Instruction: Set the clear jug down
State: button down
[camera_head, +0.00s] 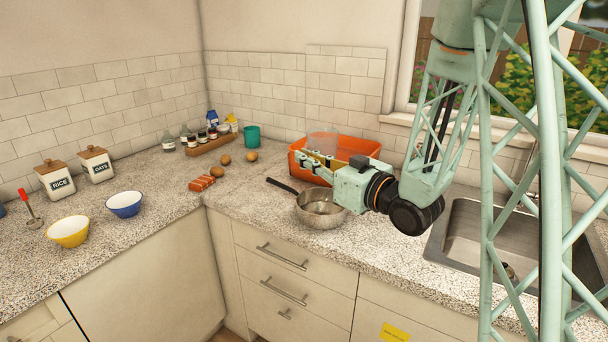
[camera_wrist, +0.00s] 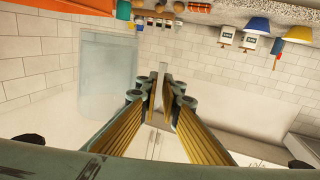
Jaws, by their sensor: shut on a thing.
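The clear jug (camera_head: 322,141) is a pale, see-through vessel in front of the orange bin in the head view. It also shows in the wrist view (camera_wrist: 107,75), left of the fingers. My gripper (camera_head: 311,161) has its yellow-lined fingers closed in at the jug. In the wrist view my gripper (camera_wrist: 162,95) has a thin pale strip between its fingertips, which looks like the jug's handle. The jug's base is hidden behind my gripper in the head view, so I cannot tell its height above the counter.
A steel saucepan (camera_head: 321,209) stands just below my gripper in the picture. The orange bin (camera_head: 362,149) is behind, and a teal cup (camera_head: 252,136) and eggs (camera_head: 224,159) are to the left. The sink (camera_head: 462,235) is at right. Bare counter (camera_head: 240,195) lies left of the pan.

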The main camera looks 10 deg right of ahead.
jog(key=w+r+m+h, duration=0.1)
jog(key=r, duration=0.3)
jog(key=w+d+r+m+t+h, duration=0.1)
jog(key=r+h, duration=0.1)
jog(key=r, duration=0.3)
jog(key=w+d+r+m+h, duration=0.1)
jog(key=r, duration=0.4)
jog(key=shift+w+d+r+t+h, duration=0.2)
jog(key=shift+t+h, duration=0.1)
jog(key=shift+t, duration=0.1)
jog(key=s+r+m+h, duration=0.2)
jog(key=s+r+h, duration=0.1)
jog(key=r, duration=1.1)
jog(key=shift+s+r+m+h, duration=0.3)
jog(key=shift+s+r+h, duration=0.1)
jog(key=shift+s, duration=0.1)
jog(key=shift+a, duration=0.1)
